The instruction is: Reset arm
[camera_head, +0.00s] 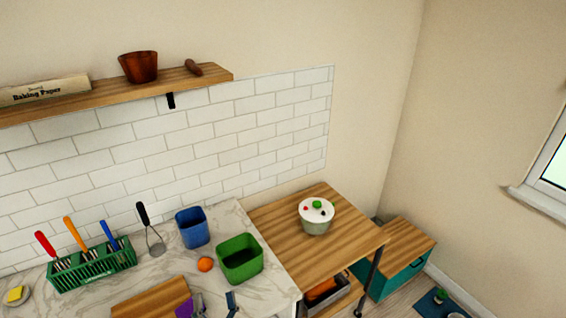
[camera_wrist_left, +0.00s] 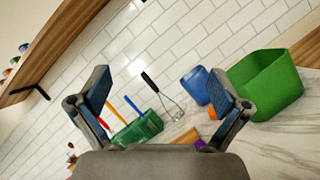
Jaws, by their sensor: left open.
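My left gripper (camera_head: 215,303) shows at the bottom edge of the head view, only its fingertips, above the marble counter (camera_head: 158,270). In the left wrist view the same gripper (camera_wrist_left: 160,90) has its two fingers spread wide, with nothing between them. It is apart from the green bin (camera_head: 240,259) and the orange (camera_head: 205,264). A purple object (camera_head: 184,309) lies by the left fingertip, partly cut off by the frame. My right gripper is in neither view.
A green rack (camera_head: 92,268) with colored-handled utensils, a blue bin (camera_head: 192,228) and a wooden board (camera_head: 152,299) occupy the counter. A wall shelf (camera_head: 205,78) hangs above. A wooden cart (camera_head: 345,228) with a lidded pot (camera_head: 316,215) stands right.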

